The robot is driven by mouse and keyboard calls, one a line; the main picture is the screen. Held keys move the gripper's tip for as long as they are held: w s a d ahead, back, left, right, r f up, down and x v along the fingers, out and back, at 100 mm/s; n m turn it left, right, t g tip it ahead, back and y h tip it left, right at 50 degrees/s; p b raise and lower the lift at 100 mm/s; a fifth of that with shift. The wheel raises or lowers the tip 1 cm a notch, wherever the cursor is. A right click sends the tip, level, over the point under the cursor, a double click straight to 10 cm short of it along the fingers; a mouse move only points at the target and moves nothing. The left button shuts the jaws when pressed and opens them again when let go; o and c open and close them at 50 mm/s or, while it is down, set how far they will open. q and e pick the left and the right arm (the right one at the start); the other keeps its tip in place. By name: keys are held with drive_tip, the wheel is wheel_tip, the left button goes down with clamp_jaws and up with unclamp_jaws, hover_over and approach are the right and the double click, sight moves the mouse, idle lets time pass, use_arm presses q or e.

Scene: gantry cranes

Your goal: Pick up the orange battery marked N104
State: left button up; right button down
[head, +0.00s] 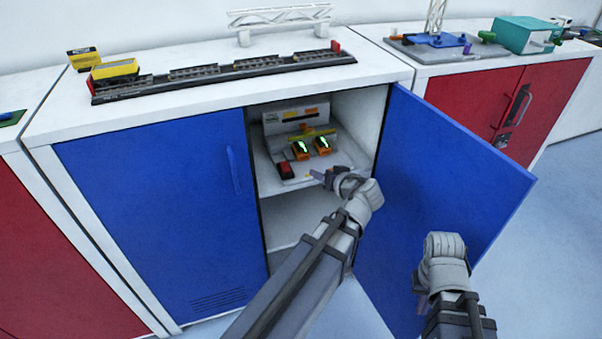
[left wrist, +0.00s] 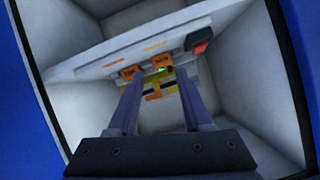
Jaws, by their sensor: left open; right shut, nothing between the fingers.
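Two orange batteries sit side by side in a charger (head: 297,117) on the upper shelf of the open blue cabinet. In the head view they are the left battery (head: 301,150) and the right battery (head: 323,145), each with a green light. Both also show in the left wrist view, one orange battery (left wrist: 132,71) and another (left wrist: 160,62); their markings are too small to read. My left gripper (head: 318,175) is open and empty at the cabinet opening, in front of the batteries; its fingers (left wrist: 160,80) point toward them. My right gripper (head: 421,290) is shut and empty by the open door.
The open blue door (head: 450,170) stands to the right of my left arm. The lower shelf (head: 290,220) looks empty. Crane track models (head: 220,72) lie on the white cabinet top.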

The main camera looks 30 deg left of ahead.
sight(299, 149)
use_arm(q)
drive_tip(key=w+a+t+y+b, duration=0.1)
drive_tip(key=a+b, duration=0.1)
drive_tip(key=w+a+f+n+t+y+b, duration=0.1)
drive_tip(key=a+b, duration=0.1)
drive_tip(key=b, duration=0.1)
drive_tip(key=w+a+f+n+t+b, duration=0.1)
drive_tip(key=w+a+b, duration=0.1)
drive_tip(key=a, duration=0.1)
drive_tip(key=shift+y+b, duration=0.35)
drive_tip(key=shift+y, duration=0.05)
drive_tip(key=shift+w+a+r+t+y+b, duration=0.15)
drive_tip(key=shift+w+a+t+y+b, duration=0.25)
drive_tip(key=shift+t+b, duration=0.3)
drive_tip(key=shift+w+a+r+n, duration=0.1)
drive_tip(key=shift+w+n, duration=0.05)
drive_tip(key=shift+n, duration=0.15)
drive_tip(key=shift+x, duration=0.8)
drive_tip(key=shift+f+x, duration=0.15)
drive_tip(key=shift+x, duration=1.35)
drive_tip(key=shift+f+x, duration=0.1)
drive_tip(key=shift+x, duration=1.4)
drive_tip(key=shift+a, duration=0.1)
use_arm(e)
wheel_tip(299, 149, down, 12)
use_arm(q)
drive_tip(key=shift+c, duration=0.2)
use_arm(e)
drive_tip(key=shift+r, duration=0.1)
